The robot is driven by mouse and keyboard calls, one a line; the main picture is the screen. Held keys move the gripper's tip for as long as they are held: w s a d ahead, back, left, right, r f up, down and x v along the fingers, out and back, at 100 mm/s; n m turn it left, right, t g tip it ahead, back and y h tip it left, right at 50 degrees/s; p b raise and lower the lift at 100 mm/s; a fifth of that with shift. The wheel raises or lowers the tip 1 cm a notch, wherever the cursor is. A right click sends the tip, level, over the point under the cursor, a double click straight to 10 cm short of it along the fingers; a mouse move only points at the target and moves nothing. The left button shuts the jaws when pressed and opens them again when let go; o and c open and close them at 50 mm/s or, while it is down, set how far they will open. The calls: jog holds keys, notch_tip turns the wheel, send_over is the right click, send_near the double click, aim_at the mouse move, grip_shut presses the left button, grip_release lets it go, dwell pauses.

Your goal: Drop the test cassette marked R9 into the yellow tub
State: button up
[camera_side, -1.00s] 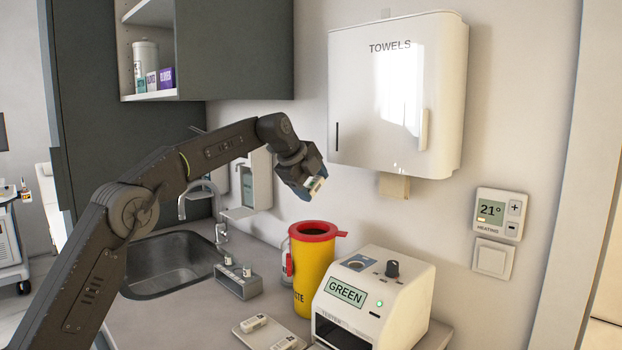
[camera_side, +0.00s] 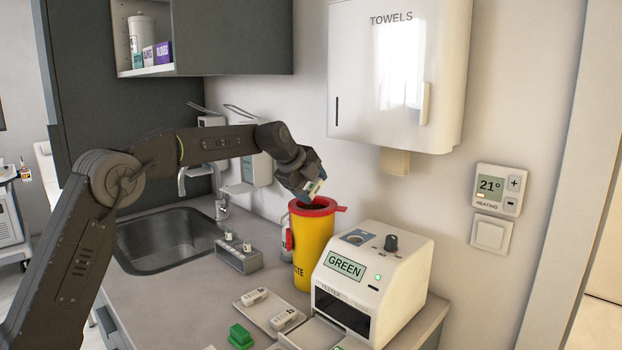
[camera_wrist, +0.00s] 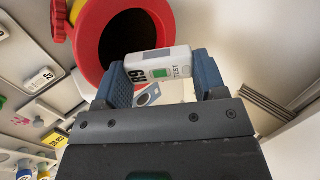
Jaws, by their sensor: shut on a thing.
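My gripper (camera_side: 308,190) is shut on a white test cassette (camera_wrist: 158,66) marked R9, with a green patch and the word TEST, held between its blue fingers in the wrist view. In the side view the cassette (camera_side: 314,187) shows at the fingertips, just above the yellow tub (camera_side: 313,250). In the wrist view the tub's red rim (camera_wrist: 90,45) lies beyond the cassette, which overlaps the near right edge of the opening.
A white tester (camera_side: 375,280) with a GREEN display stands right of the tub. The sink (camera_side: 175,240) is at left; a towel dispenser (camera_side: 395,75) hangs above.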

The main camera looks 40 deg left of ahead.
jog(key=shift+f, duration=0.2)
jog(key=o, duration=1)
jog(key=shift+s, duration=0.1)
jog(key=v, duration=1.4)
